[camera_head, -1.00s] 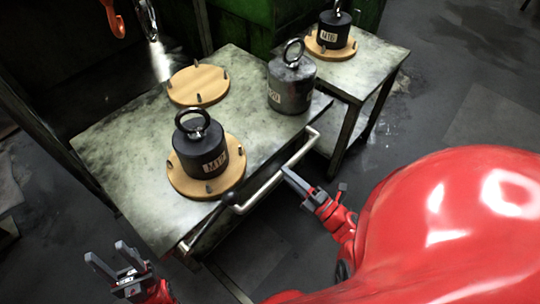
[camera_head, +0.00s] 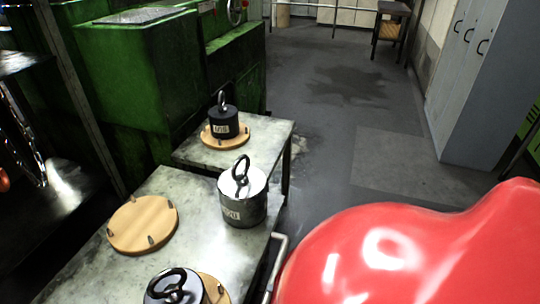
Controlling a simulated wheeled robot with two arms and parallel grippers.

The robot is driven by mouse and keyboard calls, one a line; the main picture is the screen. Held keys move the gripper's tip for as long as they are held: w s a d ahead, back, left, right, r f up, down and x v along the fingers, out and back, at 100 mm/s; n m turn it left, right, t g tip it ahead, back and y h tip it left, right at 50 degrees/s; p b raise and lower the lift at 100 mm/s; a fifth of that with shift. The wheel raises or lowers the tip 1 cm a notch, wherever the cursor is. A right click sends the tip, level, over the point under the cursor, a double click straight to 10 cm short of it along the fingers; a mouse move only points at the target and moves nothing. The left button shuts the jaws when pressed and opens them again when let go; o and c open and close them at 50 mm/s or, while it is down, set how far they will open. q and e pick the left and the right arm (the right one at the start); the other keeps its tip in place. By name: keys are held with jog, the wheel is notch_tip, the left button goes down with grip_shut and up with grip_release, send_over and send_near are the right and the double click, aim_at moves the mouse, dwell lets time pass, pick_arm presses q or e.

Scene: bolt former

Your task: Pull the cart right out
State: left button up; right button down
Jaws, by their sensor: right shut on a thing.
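The cart is a low table with a worn grey metal top (camera_head: 185,192), in the lower left of the head view. Its pale bar handle (camera_head: 277,262) runs along its right side, and its lower end leaves the picture. On the cart are an empty round wooden board (camera_head: 142,224), a grey ringed weight (camera_head: 242,208) and a dark ringed weight (camera_head: 174,288) on another board, cut by the bottom edge. My red right arm fills the lower right, close beside the handle. Its gripper fingers are hidden or out of frame. My left gripper is out of view.
A second metal-topped table (camera_head: 262,150) with a black weight (camera_head: 223,122) on a wooden board stands behind the cart. Green machinery (camera_head: 140,75) is at the back left. Grey lockers (camera_head: 478,85) stand at the right. The floor (camera_head: 335,100) between is open.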

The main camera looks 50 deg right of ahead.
jog(key=shift+w+d+r, duration=0.1)
jog(key=shift+r, duration=0.25)
jog(key=c, duration=0.7)
grip_release()
jog(key=shift+f, duration=0.15)
jog(key=shift+b+v, duration=4.5)
jog(key=shift+v, duration=4.2)
